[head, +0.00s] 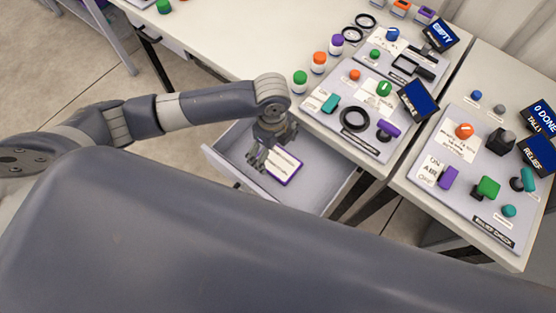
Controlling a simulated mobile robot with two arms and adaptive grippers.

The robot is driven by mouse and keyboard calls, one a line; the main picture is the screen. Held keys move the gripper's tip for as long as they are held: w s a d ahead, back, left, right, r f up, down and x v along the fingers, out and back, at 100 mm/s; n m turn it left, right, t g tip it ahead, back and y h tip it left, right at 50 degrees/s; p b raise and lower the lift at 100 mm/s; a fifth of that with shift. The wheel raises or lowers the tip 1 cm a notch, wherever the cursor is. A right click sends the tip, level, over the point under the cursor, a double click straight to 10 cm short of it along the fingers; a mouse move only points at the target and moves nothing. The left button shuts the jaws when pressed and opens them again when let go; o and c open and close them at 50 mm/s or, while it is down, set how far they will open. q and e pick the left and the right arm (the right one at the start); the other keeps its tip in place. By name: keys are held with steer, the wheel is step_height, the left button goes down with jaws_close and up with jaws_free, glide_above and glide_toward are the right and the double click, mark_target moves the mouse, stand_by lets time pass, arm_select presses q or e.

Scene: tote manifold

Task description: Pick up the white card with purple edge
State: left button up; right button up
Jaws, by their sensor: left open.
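The white card with purple edge (286,168) lies in an open grey drawer (325,178) below the table edge. Dark text lines show on its face. My left gripper (259,166) reaches down into the drawer at the card's left side. Its fingers are open and overlap the card's left part in the picture. I cannot tell whether they touch it. My right gripper is not in the head view.
Above the drawer, the table (225,45) carries small bottles with green, orange (319,62) and purple caps along its edge. Control panels (350,110) with knobs, levers and small screens (418,100) stand to the right. The drawer's right part is empty.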

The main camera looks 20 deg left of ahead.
mark_target(275, 159)
arm_select(q)
step_height(275, 159, down, 4)
steer(key=shift+d+f, duration=0.1)
steer(key=shift+f, duration=0.1)
steer(key=shift+c, duration=0.5)
steer(key=c, duration=1)
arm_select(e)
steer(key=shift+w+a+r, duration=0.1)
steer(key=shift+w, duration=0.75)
arm_select(q)
steer(key=shift+c, duration=0.2)
